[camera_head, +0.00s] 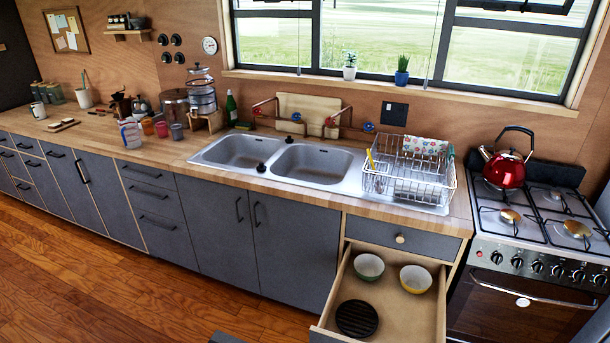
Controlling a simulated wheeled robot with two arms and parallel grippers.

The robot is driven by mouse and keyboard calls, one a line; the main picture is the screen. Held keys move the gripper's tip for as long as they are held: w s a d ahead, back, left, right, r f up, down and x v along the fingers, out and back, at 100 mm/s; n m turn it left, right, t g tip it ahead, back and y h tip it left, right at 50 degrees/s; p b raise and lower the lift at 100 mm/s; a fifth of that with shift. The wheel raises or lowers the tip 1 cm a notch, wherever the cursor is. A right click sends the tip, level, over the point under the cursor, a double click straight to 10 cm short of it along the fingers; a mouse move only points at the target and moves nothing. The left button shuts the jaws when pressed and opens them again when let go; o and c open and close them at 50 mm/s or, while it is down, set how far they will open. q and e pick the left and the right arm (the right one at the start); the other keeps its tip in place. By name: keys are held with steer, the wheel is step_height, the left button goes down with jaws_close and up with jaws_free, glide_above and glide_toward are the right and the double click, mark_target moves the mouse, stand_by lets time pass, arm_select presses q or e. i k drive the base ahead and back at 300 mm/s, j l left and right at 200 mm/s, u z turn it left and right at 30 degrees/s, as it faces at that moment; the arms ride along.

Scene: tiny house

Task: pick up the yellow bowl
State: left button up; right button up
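The yellow bowl (415,279) sits upright in an open drawer (389,308) under the counter, at the drawer's back right. Its outside is yellow and its inside is pale. A green bowl (369,267) with a pale inside sits to its left, a small gap apart. Neither of my grippers shows in the head view.
A black round ribbed item (357,318) lies at the drawer's front left. The drawer stands out from the cabinets. A stove (533,260) with a red kettle (504,168) is to the right. A dish rack (408,178) stands above. The wooden floor (130,290) at left is clear.

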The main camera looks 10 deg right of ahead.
mark_target(414, 280)
steer(key=z, duration=0.95)
